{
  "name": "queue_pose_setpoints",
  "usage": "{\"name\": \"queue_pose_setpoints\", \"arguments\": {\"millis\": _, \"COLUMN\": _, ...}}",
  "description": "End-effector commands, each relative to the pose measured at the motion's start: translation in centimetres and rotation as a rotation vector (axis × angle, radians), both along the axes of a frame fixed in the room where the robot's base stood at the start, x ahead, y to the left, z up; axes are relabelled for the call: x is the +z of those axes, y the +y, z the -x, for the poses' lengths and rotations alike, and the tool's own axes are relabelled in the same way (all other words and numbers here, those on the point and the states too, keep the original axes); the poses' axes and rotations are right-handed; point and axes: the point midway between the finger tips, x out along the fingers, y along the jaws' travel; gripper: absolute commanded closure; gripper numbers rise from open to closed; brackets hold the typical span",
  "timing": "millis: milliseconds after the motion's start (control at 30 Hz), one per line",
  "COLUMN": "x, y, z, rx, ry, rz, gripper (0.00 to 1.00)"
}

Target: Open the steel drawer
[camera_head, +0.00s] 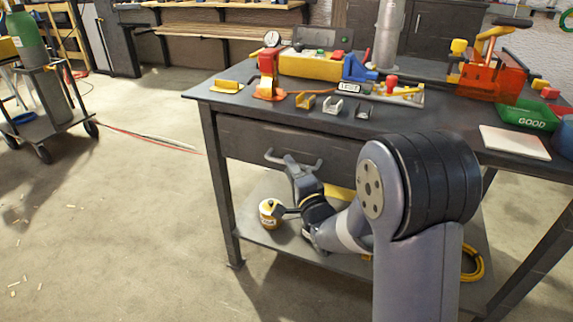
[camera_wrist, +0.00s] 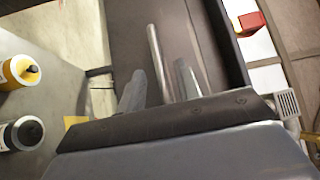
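The steel drawer (camera_head: 245,140) is a dark front under the workbench top, and it looks shut. Its grey bar handle (camera_head: 274,158) sticks out from the front. My gripper (camera_head: 294,164) is at the handle in the head view, with the arm reaching in from below right. In the wrist view, the handle bar (camera_wrist: 155,52) runs between the two fingers of my gripper (camera_wrist: 160,88). The fingers look apart, with a gap visible on each side of the bar. My arm hides the right part of the drawer front in the head view.
The workbench top (camera_head: 235,100) carries tools, clamps, a green bin (camera_head: 527,117) and a pale board (camera_head: 514,142). A yellow container (camera_head: 268,213) stands on the lower shelf (camera_head: 258,236). A gas cylinder cart (camera_head: 45,115) is at far left. The floor left of the bench is largely clear.

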Motion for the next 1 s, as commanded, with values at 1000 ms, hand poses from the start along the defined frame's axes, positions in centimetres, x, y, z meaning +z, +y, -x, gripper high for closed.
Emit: {"name": "queue_pose_setpoints", "arguments": {"millis": 1000, "x": 0.4, "y": 1.3, "z": -2.7, "rx": 0.000, "ry": 0.000, "rz": 0.001, "gripper": 0.99}}
